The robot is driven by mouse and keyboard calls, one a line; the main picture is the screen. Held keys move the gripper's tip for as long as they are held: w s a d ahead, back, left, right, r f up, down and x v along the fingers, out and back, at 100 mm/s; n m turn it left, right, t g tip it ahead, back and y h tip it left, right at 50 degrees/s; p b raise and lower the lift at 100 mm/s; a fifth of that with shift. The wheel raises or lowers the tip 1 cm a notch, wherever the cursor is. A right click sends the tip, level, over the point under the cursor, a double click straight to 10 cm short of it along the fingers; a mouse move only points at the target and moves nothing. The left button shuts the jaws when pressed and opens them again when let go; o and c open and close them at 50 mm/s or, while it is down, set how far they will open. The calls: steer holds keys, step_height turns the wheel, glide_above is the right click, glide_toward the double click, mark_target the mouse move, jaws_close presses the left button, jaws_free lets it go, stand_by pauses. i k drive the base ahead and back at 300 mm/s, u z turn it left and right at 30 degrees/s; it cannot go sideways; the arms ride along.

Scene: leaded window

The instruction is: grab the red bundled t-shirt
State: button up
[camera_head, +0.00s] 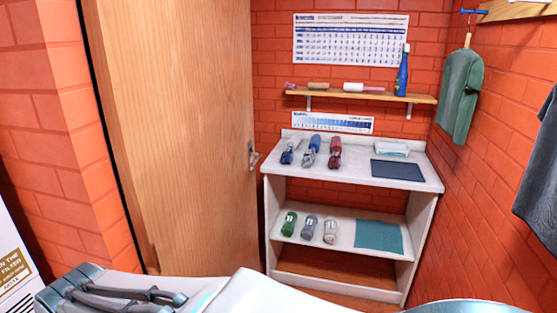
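The red bundled t-shirt (335,153) lies on the top board of a white shelf unit (429,177) against the back wall. It is a rolled bundle with a greyish lower end, at the right of a row with two blue-and-grey bundles. Nothing covers it. A grey jointed part of my arm with dark rods shows at the bottom left, far in front of the shelf. It seems to be my gripper (125,294), but its fingertips cannot be made out. Nothing of mine is near the red bundle.
A folded white cloth (392,149) and a dark blue mat (398,170) lie right of the bundles. A wooden shelf (350,94) with a blue bottle (402,72) hangs above. A wooden door (175,130) stands left. Green (289,223) and grey bundles lie below.

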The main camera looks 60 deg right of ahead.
mark_target(334, 161)
steer(key=z, duration=2.35)
